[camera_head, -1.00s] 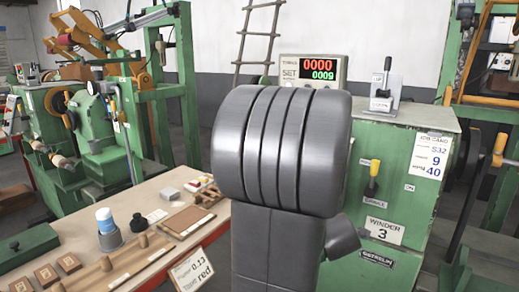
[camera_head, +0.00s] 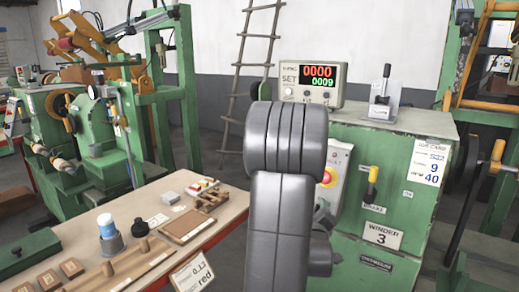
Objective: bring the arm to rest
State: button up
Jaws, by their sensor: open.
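My grey arm (camera_head: 283,180) rises in the middle of the head view. Its large ribbed joint is at the top and a link runs down to the bottom edge. Smaller grey arm parts show just right of the link, in front of the green winder. I cannot make out my gripper's fingers; the arm hides that area.
The green winder cabinet (camera_head: 400,150) stands close behind and right of the arm, with a counter box (camera_head: 313,80) and a lever (camera_head: 384,90) on top. A bench (camera_head: 90,212) with a cup, blocks and trays is at left. Open floor shows between them.

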jog(key=s+a+m+h, duration=0.1)
jog(key=s+a+m, duration=0.1)
jog(key=s, duration=0.7)
jog(key=shift+s+a+m+t+b, duration=0.2)
jog(key=shift+m+t+b, duration=0.1)
jog(key=shift+b, duration=0.15)
jog(key=shift+s, duration=0.1)
